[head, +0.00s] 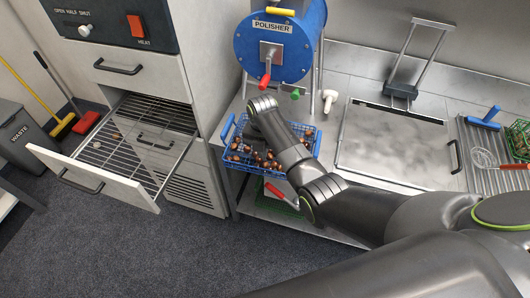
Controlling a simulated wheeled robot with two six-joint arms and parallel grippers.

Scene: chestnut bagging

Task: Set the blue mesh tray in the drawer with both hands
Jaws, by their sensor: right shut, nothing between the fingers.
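The blue mesh tray (228,164) holds many brown chestnuts and sits at the left end of the steel counter, below the polisher. Its blue handle shows at the left end. The drawer (95,178) is pulled out at the left, with a wire rack inside and a few small chestnut-like bits on it. My right arm reaches across the tray from the right and covers its middle. My right gripper (251,132) is shut and empty over the tray's left part, mostly hidden by the wrist; I cannot tell whether it touches the tray. My left gripper is out of view.
The blue polisher (280,45) stands behind the tray. A flat steel plate (390,145) lies right of my arm. A red-handled tool (280,194) is below the tray. A waste bin (28,140) and brooms stand far left. Grey floor lies clear before the drawer.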

